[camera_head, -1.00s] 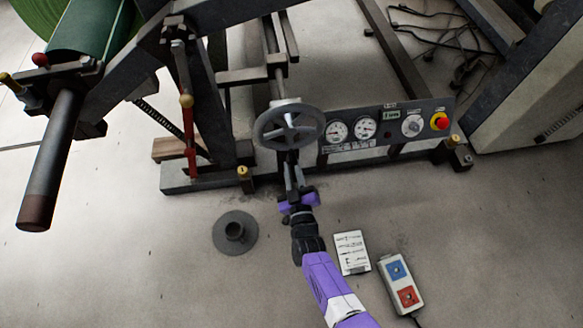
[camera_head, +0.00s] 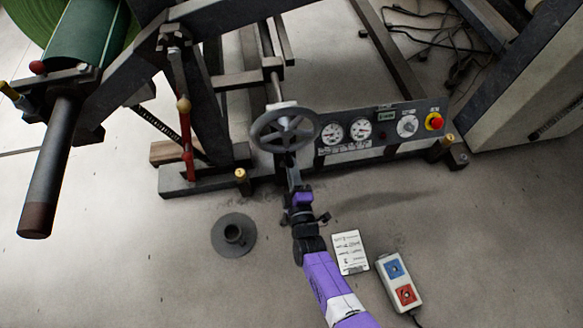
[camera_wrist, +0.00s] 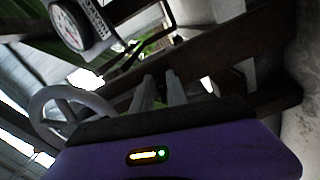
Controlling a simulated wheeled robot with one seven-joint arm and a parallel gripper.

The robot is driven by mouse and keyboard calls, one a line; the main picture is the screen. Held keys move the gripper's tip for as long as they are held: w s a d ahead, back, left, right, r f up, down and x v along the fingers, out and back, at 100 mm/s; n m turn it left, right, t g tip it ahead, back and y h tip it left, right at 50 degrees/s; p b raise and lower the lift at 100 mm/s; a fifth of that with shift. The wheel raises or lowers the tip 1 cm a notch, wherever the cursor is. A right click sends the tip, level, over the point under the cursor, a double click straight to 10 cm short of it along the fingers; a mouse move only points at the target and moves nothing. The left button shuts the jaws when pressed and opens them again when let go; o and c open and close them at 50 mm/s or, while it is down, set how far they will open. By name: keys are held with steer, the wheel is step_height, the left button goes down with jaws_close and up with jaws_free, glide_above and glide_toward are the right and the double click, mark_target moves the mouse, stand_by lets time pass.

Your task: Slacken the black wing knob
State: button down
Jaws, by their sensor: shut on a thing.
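My gripper (camera_head: 291,167) reaches up to the machine just below the grey handwheel (camera_head: 285,129). Its fingers are close together and shut on the black wing knob, which is mostly hidden at the fingertips, so its angle cannot be told. In the wrist view the two grey fingers (camera_wrist: 160,88) point away toward a dark frame bar, with the knob's outline lost against it. The handwheel also shows in the wrist view (camera_wrist: 50,115), left of the fingers and apart from them.
Right of the handwheel is a gauge panel (camera_head: 376,128) with a red stop button (camera_head: 434,121). A red lever (camera_head: 186,140) stands at left. A flanged dark cup (camera_head: 234,235), a note card (camera_head: 351,253) and a two-button pendant (camera_head: 400,283) lie on the floor.

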steer(key=shift+n, duration=1.1)
steer(key=c, duration=1.4)
jaws_free()
steer(key=shift+r, duration=0.1)
steer(key=shift+o, duration=0.2)
steer(key=shift+s, duration=0.1)
steer(key=p+v, duration=0.4)
steer(key=v, duration=0.3)
steer(key=shift+s+d, duration=0.2)
steer(key=shift+s, duration=0.15)
steer(key=shift+d, duration=0.1)
